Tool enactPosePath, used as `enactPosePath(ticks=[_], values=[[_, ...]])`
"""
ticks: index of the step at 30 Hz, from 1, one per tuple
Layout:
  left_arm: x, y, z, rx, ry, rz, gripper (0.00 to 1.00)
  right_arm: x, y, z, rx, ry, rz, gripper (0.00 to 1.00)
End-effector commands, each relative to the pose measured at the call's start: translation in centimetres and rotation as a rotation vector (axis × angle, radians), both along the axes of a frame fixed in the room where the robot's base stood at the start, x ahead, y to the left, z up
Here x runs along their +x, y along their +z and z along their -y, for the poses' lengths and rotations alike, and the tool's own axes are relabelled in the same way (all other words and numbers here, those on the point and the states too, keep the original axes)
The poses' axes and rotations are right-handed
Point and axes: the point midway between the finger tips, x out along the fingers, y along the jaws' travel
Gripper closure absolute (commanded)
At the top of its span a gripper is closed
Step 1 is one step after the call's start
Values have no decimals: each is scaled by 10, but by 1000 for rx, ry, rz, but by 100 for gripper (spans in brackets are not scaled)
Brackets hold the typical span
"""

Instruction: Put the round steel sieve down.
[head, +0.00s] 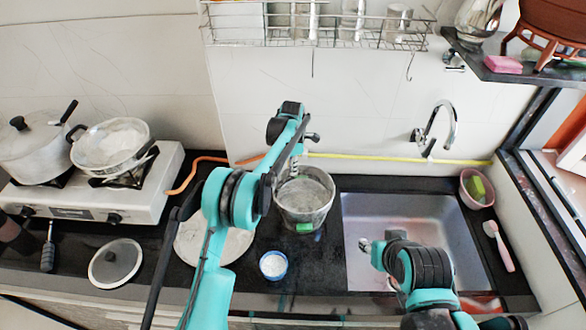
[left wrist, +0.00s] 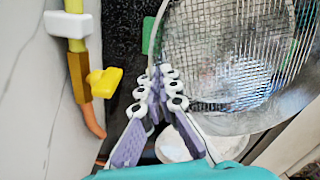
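The round steel sieve (head: 318,212) is right of center in the head view, over the dark counter just left of the sink. In the left wrist view its wire mesh (left wrist: 245,45) fills the upper right. My left gripper (head: 290,172) reaches its back left rim. In the left wrist view the purple fingers (left wrist: 160,80) come together at the sieve's rim and look shut on it. I cannot tell whether the sieve's underside touches the counter. My right gripper (head: 366,245) is over the sink's left side; its fingers are too small to read.
The steel sink (head: 445,215) is to the right. A blue-rimmed bowl (head: 273,265) stands in front of the sieve, and a white plate (head: 240,243) is partly behind my left arm. The stove (head: 70,205) with pots is at the left. A yellow pipe (head: 380,157) runs along the wall.

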Motion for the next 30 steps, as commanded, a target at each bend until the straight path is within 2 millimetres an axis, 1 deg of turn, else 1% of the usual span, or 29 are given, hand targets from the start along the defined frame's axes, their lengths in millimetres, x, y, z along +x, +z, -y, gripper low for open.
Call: enactPosePath(ticks=[9,13,14,15,16,17,26,29,30], values=[[0,-11,0,0,0,-1,100,0,-8,0,0,0,0,60],[0,-12,0,0,0,0,100,0,-8,0,0,0,0,60],[0,-12,0,0,0,0,96,0,-8,0,0,0,0,60],[0,-12,0,0,0,0,85,0,-8,0,0,0,0,60],[0,-12,0,0,0,0,77,0,-8,0,0,0,0,60],[0,-12,0,0,0,0,74,0,-8,0,0,0,0,60],[0,-10,0,0,0,0,74,0,-7,0,0,0,0,60],[0,-2,0,0,0,0,74,0,-1,0,0,0,0,60],[0,4,0,0,0,0,74,0,4,0,0,0,0,60]])
